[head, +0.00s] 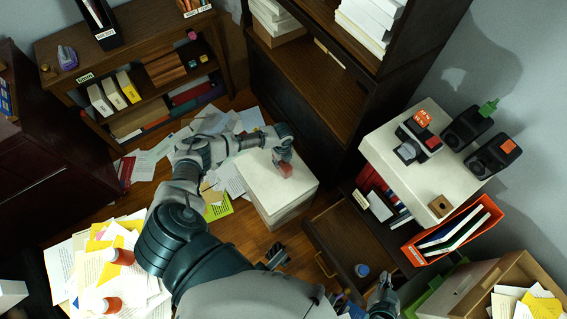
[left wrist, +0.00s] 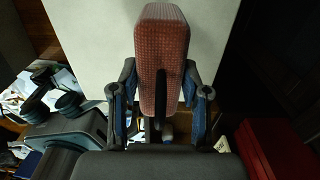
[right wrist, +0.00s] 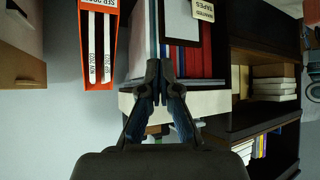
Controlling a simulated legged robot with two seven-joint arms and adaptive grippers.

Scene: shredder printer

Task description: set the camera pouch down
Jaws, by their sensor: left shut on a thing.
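The camera pouch is a small reddish, textured block (head: 286,170). It also fills the upper middle of the left wrist view (left wrist: 161,60). My left gripper (head: 283,158) is shut on it, with one finger on each side in the left wrist view (left wrist: 161,95). My right gripper (head: 383,298) is low in the head view, away from the pouch. In the right wrist view its fingertips (right wrist: 160,88) are together with nothing between them.
Loose papers (head: 150,160) lie on the floor left of the stack. An open drawer (head: 345,250) is to its right. A dark shelf (head: 310,85) rises behind.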

